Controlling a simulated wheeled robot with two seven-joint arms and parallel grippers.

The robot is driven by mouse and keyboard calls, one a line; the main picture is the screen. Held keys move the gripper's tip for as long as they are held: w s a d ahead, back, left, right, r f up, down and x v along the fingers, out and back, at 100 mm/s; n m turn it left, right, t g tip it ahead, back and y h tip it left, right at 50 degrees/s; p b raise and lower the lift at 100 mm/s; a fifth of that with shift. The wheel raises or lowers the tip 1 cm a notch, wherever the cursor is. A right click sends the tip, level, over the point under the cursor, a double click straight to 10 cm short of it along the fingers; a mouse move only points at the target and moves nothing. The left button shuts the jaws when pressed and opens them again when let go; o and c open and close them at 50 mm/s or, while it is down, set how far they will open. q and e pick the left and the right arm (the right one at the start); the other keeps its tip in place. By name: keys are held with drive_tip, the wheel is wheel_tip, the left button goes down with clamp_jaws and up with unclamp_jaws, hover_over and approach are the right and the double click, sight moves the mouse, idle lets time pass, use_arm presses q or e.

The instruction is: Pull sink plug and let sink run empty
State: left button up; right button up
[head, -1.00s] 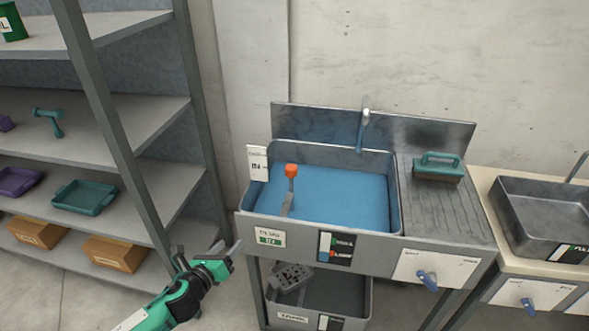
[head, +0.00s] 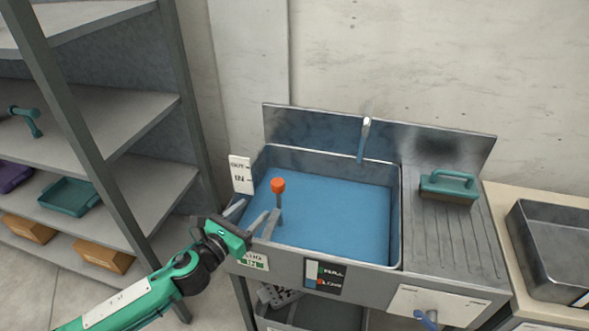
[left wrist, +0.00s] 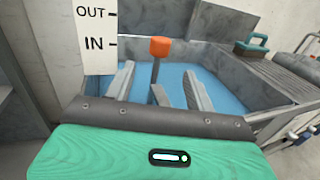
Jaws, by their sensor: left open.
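The sink (head: 330,259) is filled with blue water (head: 335,205). The plug's orange knob (head: 278,185) stands on a grey stem above the water at the sink's left side; the knob also shows in the left wrist view (left wrist: 159,47). The plug's lower end under the water cannot be seen. My left gripper (head: 254,208) is open and empty at the sink's front left rim. In the left wrist view its two fingers lie on either side of the stem's line, with the knob beyond and above them; contact cannot be seen. My right gripper is not in view.
A white OUT/IN sign (head: 240,174) stands at the sink's left rim, close to my left gripper. A faucet (head: 363,140) hangs at the back. A green-handled brush (head: 448,187) lies on the drainboard (head: 455,240). Shelves (head: 110,120) stand on the left.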

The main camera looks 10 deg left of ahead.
use_arm(q)
drive_tip(key=p, duration=0.1)
approach(282, 180)
drive_tip(key=shift+w+f, duration=0.2)
drive_tip(key=shift+w, duration=0.4)
drive_tip(key=shift+w+f, duration=0.2)
drive_tip(key=shift+w, duration=0.4)
drive_tip(key=p+x, duration=0.1)
drive_tip(key=x, duration=0.7)
drive_tip(key=shift+d+f, duration=0.1)
drive_tip(key=shift+f, duration=0.05)
drive_tip(key=shift+w+d, duration=0.15)
drive_tip(key=shift+w, duration=0.2)
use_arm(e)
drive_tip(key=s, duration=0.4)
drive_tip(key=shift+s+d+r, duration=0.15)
